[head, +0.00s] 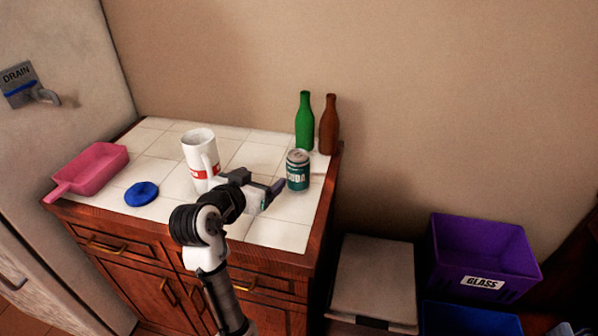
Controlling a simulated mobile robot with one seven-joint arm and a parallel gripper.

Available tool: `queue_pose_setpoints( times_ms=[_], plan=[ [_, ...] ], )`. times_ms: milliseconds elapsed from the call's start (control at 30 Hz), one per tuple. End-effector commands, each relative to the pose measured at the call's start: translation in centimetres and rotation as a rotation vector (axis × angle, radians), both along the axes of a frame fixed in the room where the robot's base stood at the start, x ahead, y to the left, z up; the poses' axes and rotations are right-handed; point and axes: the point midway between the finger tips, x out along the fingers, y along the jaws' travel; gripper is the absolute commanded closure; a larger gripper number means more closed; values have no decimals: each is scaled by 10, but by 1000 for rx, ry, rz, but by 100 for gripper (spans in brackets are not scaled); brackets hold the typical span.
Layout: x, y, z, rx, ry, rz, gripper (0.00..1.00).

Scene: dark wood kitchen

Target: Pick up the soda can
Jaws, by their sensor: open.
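The soda can (298,171) stands upright on the white tiled counter top, near its right side. It is dark green with a silver top and white lettering. My gripper (280,187) is open and empty, just left of and in front of the can. The fingertips are close to the can's lower left side. I cannot tell whether they touch it. One finger partly hides the other.
A green bottle (305,122) and a brown bottle (328,125) stand behind the can. A purple GLASS bin (484,249) is on the right.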

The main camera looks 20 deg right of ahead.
Motion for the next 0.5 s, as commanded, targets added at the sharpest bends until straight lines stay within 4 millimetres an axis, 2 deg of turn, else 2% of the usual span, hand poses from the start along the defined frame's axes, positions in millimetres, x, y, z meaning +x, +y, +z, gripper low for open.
queue_pose_setpoints(
  times_ms=[33, 167, 500],
  plan=[
    [-6, -13, -3, 18, 26, -47, 20],
    [-11, -30, -13, 40, 59, -101, 20],
    [28, -72, -37, 41, 60, -101, 20]
  ],
)
